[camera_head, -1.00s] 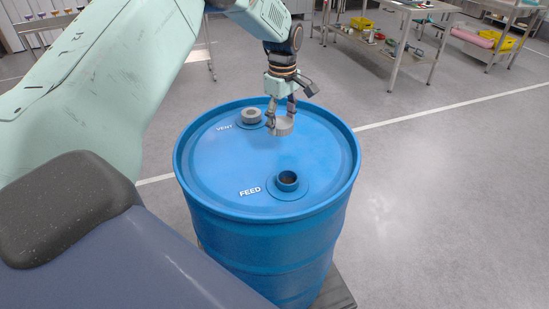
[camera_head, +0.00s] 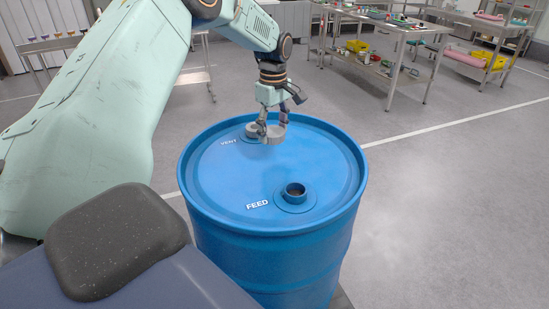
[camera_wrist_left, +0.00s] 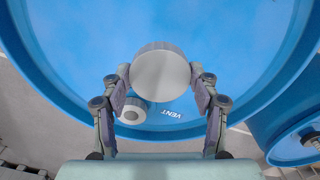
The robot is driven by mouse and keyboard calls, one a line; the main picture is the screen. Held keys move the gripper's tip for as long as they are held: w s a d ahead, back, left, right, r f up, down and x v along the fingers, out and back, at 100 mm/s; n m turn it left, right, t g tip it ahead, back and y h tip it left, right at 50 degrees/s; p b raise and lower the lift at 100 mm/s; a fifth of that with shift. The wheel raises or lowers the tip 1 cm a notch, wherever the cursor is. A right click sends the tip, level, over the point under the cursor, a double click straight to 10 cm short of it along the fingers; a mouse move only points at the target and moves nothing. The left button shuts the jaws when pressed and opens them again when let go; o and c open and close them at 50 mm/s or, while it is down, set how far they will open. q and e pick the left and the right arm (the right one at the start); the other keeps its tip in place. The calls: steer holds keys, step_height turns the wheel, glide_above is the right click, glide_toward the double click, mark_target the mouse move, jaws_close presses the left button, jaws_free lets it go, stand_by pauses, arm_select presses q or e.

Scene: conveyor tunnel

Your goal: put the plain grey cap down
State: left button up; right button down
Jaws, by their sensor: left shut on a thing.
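My left gripper (camera_head: 271,127) is shut on the plain grey cap (camera_head: 276,136) and holds it above the blue drum's lid, near the VENT label. In the left wrist view the cap (camera_wrist_left: 160,76) is a round grey disc between the two fingers (camera_wrist_left: 160,88). The blue drum (camera_head: 262,170) stands upright with two openings. The VENT opening carries another grey piece (camera_head: 252,129), partly hidden behind the gripper; it also shows in the left wrist view (camera_wrist_left: 133,113). The FEED opening (camera_head: 295,191) is uncovered, with a dark inside. My right gripper is not in view.
A metal table (camera_head: 400,25) with several small items stands at the back right. Another shelf with a yellow bin (camera_head: 490,58) is further right. The lid has clear room in its middle and left. Open floor lies to the right.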

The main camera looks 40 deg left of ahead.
mark_target(273, 131)
arm_select(q)
step_height(273, 131, down, 3)
steer(key=shift+f, duration=0.1)
steer(key=shift+s+a+f, duration=0.15)
steer(key=shift+a+f, duration=0.05)
steer(key=shift+f, duration=0.7)
step_height(273, 131, down, 2)
steer(key=shift+d+f+b, duration=0.15)
steer(key=shift+b, duration=0.15)
steer(key=shift+w+f, duration=0.25)
steer(key=shift+s+f, duration=0.1)
steer(key=shift+s, duration=0.1)
steer(key=o, duration=1.4)
steer(key=shift+w, duration=0.15)
